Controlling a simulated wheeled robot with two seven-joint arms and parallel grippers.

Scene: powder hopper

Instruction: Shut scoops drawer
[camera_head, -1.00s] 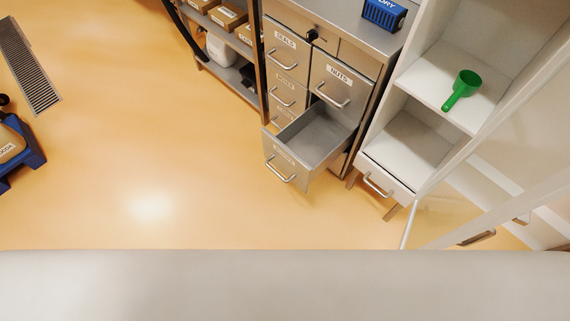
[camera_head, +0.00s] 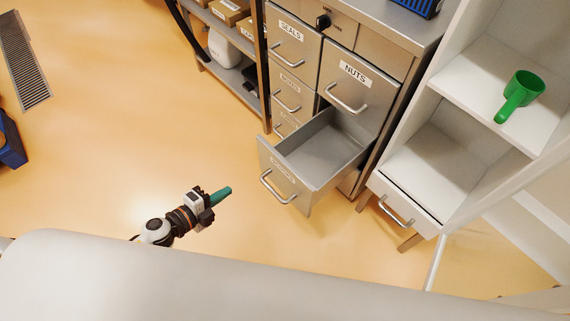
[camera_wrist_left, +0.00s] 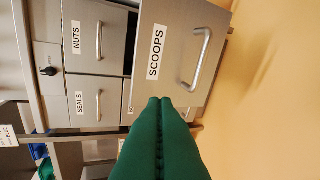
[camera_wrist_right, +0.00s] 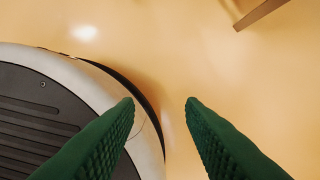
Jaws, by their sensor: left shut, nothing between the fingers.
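The scoops drawer (camera_head: 284,183) stands pulled out of the steel cabinet in the head view, its inside empty where it shows. Its front with the SCOOPS label and bar handle also fills the upper middle of the left wrist view (camera_wrist_left: 178,50). My left gripper (camera_head: 222,195) is shut and empty, to the left of the drawer front and apart from it in the head view. In the left wrist view its green fingers (camera_wrist_left: 160,115) point towards the drawer front. My right gripper (camera_wrist_right: 160,105) shows only in its own wrist view, open and empty above the floor.
The NUTS drawer (camera_head: 352,90) and SEALS drawer (camera_head: 290,45) are shut. A white shelf unit (camera_head: 425,165) with a green scoop (camera_head: 521,96) stands right of the cabinet. A shelf rack (camera_head: 240,92) stands left.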

